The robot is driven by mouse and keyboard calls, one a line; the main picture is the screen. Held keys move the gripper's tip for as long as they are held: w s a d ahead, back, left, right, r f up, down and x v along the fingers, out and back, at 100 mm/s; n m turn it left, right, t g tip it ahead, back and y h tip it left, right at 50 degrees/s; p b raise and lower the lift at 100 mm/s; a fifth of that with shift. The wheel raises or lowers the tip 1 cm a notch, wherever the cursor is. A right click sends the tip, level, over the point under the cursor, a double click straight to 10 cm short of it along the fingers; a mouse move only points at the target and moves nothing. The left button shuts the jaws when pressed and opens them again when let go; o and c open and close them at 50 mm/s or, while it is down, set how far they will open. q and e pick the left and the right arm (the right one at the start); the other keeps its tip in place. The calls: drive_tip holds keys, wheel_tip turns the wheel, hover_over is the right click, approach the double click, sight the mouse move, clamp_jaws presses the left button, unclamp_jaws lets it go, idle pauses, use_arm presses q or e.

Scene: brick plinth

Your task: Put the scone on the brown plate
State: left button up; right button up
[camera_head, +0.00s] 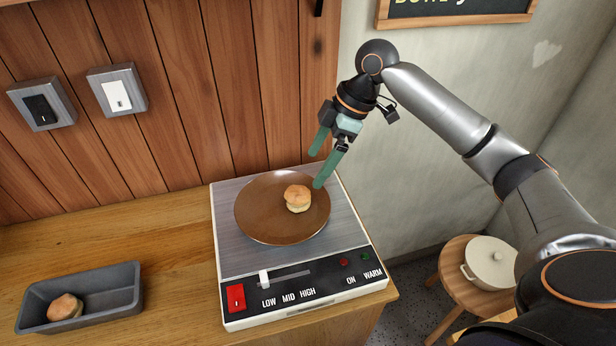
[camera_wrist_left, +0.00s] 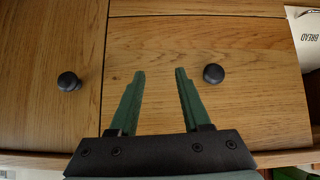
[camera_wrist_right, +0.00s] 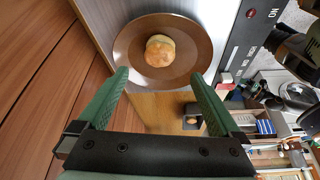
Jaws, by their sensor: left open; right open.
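A golden scone (camera_head: 298,198) rests on the brown plate (camera_head: 262,222), right of its middle. The plate lies on a warming unit (camera_head: 232,258) with a grey top. The scone (camera_wrist_right: 160,51) and the plate (camera_wrist_right: 128,46) also show in the right wrist view. My right gripper (camera_head: 317,170) is open and empty, above the plate's back right edge and apart from the scone. My left gripper (camera_wrist_left: 158,72) is open and empty in the left wrist view, facing wooden fronts with dark knobs. It is outside the head view.
A second bun (camera_head: 65,307) lies in a grey tray (camera_head: 125,290) at the left of the wooden counter (camera_head: 165,240). A plank wall with switches (camera_head: 118,90) stands close behind. A stool (camera_head: 455,262) with a white pot (camera_head: 490,262) stands to the right.

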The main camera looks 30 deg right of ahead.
drive_tip(key=shift+v, duration=1.45)
